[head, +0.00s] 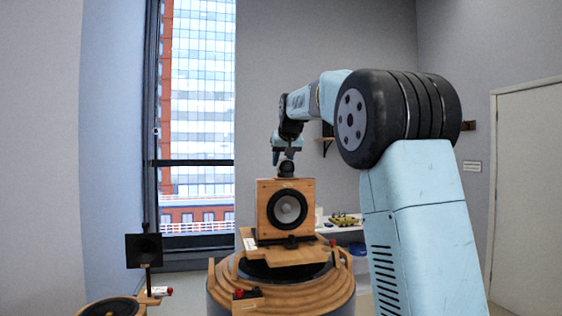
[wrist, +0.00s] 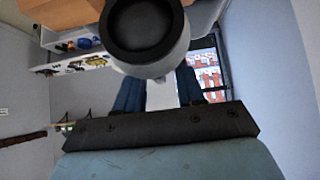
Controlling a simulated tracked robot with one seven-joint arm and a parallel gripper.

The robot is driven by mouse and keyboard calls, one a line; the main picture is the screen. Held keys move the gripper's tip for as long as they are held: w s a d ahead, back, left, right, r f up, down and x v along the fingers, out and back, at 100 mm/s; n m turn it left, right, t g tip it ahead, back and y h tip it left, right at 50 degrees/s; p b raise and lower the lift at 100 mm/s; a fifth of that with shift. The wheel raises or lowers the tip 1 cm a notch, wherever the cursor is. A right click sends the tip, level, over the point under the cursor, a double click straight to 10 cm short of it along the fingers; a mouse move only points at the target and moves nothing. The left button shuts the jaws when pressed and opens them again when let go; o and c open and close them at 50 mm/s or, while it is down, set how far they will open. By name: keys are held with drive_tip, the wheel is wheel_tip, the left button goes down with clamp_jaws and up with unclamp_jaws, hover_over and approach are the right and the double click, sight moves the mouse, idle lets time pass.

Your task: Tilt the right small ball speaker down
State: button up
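A small dark ball speaker (head: 286,169) sits on top of a wooden box speaker (head: 287,209) in the head view. In the wrist view the ball speaker (wrist: 146,28) is large at the top, with a dark round face and a pale grey body. My gripper (head: 288,152) is just above the ball speaker in the head view, pointing down. In the wrist view its two blue fingers (wrist: 160,92) stand apart with a pale gap between them. The ball hides part of the fingertip area, and I cannot tell whether they touch it.
The box speaker stands on a round wooden stand (head: 225,284) with a dark top. A black square horn speaker (head: 144,250) stands on a post at the lower left. A white shelf (head: 345,227) with small items is behind. A tall window (head: 197,95) is at the back left.

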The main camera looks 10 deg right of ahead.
drive_tip(key=shift+w+f, duration=0.15)
drive_tip(key=shift+w, duration=0.05)
clamp_jaws()
drive_tip(key=shift+a, duration=0.2)
drive_tip(key=shift+d, duration=0.1)
drive_tip(key=shift+s, duration=0.1)
drive_tip(key=shift+s+d+r+t, duration=0.1)
drive_tip(key=shift+s+r+t, duration=0.2)
drive_tip(key=shift+t, duration=0.7)
drive_tip(key=shift+s+a+r+t, duration=0.1)
drive_tip(key=shift+s+r+t, duration=0.2)
drive_tip(key=shift+t, duration=0.7)
drive_tip(key=shift+s+d+r+t, duration=0.1)
drive_tip(key=shift+s+r+t, duration=0.2)
drive_tip(key=shift+t, duration=0.7)
